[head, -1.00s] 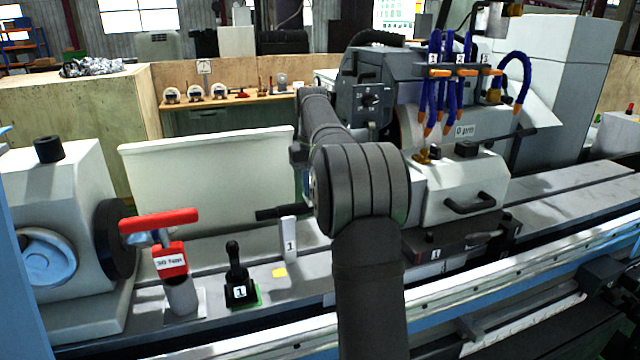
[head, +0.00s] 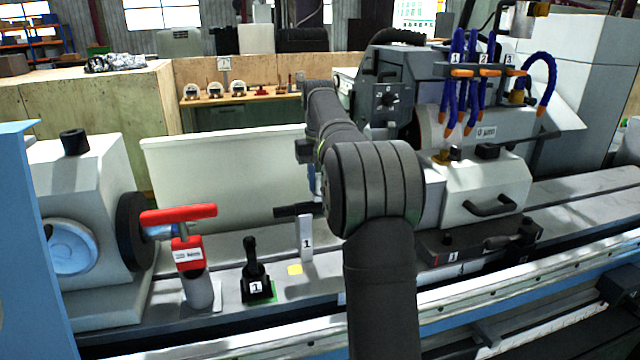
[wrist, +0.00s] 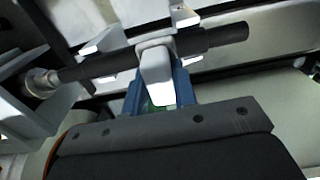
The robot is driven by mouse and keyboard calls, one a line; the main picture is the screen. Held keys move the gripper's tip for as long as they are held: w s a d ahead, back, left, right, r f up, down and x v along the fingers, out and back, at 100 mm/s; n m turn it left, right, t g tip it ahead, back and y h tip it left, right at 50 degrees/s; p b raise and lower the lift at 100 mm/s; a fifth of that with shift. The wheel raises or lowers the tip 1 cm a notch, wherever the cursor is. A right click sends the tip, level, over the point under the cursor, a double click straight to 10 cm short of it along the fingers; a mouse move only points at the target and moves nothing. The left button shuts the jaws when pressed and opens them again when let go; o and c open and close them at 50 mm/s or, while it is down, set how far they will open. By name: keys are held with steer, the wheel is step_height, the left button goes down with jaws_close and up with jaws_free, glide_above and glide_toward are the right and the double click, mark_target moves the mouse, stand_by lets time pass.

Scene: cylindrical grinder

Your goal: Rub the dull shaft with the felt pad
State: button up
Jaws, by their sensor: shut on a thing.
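The dark shaft (wrist: 100,66) runs diagonally across the upper part of the wrist view, from a pale mount at left to a free end at upper right. In the head view a short length of it (head: 290,210) shows left of my arm. In the wrist view my gripper (wrist: 158,88) has blue fingers shut on a pale, rounded block, seemingly the felt pad (wrist: 157,70). The pad overlaps the middle of the shaft; whether it touches is unclear. In the head view my arm hides most of the gripper and the pad.
A red T-handled tool (head: 180,215) marked in Nm stands in front of the left headstock (head: 75,190). A black knobbed piece (head: 255,288) labelled 1 and a white post (head: 306,240) stand on the machine bed. The grinding head (head: 400,95) with blue hoses is at right.

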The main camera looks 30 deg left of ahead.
steer(key=shift+r, duration=3.45)
steer(key=shift+d, duration=0.1)
steer(key=w+d+f+m, duration=0.2)
steer(key=w+d+f, duration=0.1)
steer(key=d, duration=0.8)
steer(key=w+d+f+m, duration=0.3)
steer(key=d, duration=0.7)
steer(key=s+d+f+m, duration=0.1)
steer(key=d+f+m, duration=0.1)
steer(key=d, duration=0.7)
steer(key=s+d+f+m, duration=0.2)
steer(key=d+f, duration=0.2)
steer(key=d, duration=0.5)
steer(key=shift+f, duration=0.2)
steer(key=shift+a, duration=0.1)
